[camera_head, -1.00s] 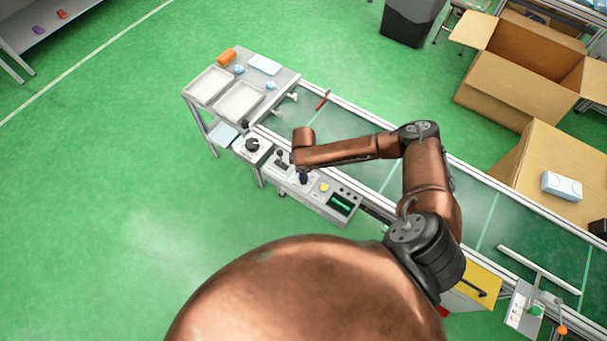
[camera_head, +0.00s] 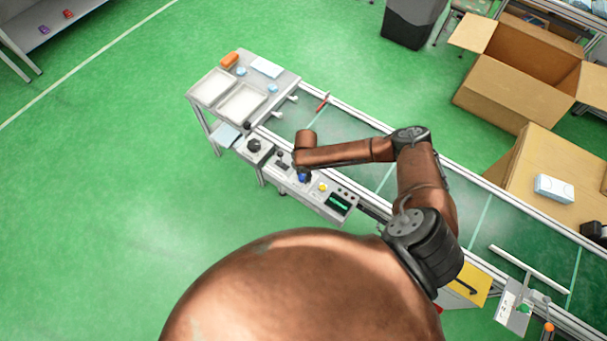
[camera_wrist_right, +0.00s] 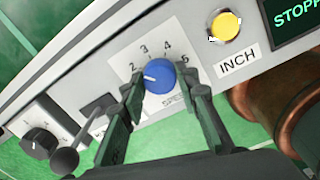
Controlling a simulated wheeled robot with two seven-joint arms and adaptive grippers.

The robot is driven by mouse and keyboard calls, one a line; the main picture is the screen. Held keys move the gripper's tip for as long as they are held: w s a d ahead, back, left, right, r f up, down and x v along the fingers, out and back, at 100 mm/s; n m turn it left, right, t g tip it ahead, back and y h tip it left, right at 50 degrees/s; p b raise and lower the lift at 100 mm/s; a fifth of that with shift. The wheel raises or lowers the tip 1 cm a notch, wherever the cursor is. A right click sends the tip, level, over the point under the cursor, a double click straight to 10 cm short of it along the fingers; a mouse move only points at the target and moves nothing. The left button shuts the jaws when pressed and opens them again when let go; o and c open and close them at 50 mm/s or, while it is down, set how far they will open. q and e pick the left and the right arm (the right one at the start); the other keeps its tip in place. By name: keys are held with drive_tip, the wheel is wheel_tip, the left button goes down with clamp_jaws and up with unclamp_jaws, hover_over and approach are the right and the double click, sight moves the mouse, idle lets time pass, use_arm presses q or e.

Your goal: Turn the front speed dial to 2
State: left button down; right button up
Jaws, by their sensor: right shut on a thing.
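The front speed dial is a round blue knob (camera_wrist_right: 160,76) on a light grey panel with the printed numbers 2, 3, 4 and 5 around it. Its white pointer mark faces left in the wrist view, close to the 2; a finger partly covers the scale below that. The knob also shows as a small blue spot in the head view (camera_head: 303,178). My right gripper (camera_wrist_right: 164,90) is shut on the knob, one finger on each side. In the head view my right wrist hides most of this gripper. My left gripper is out of view.
Right of the knob are a yellow INCH button (camera_wrist_right: 225,27) and a dark display (camera_wrist_right: 292,14) with green text. To the left are a black-ball lever (camera_wrist_right: 65,160) and a black rotary knob (camera_wrist_right: 40,142). The conveyor (camera_head: 440,195) runs behind the panel.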

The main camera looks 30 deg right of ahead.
drive_tip(key=shift+n, duration=0.5)
drive_tip(key=o, duration=1.2)
drive_tip(key=shift+c, duration=0.2)
drive_tip(key=shift+r, duration=0.15)
wheel_tip(320, 180, up, 12)
drive_tip(key=shift+s, duration=0.3)
drive_tip(key=shift+f, duration=0.2)
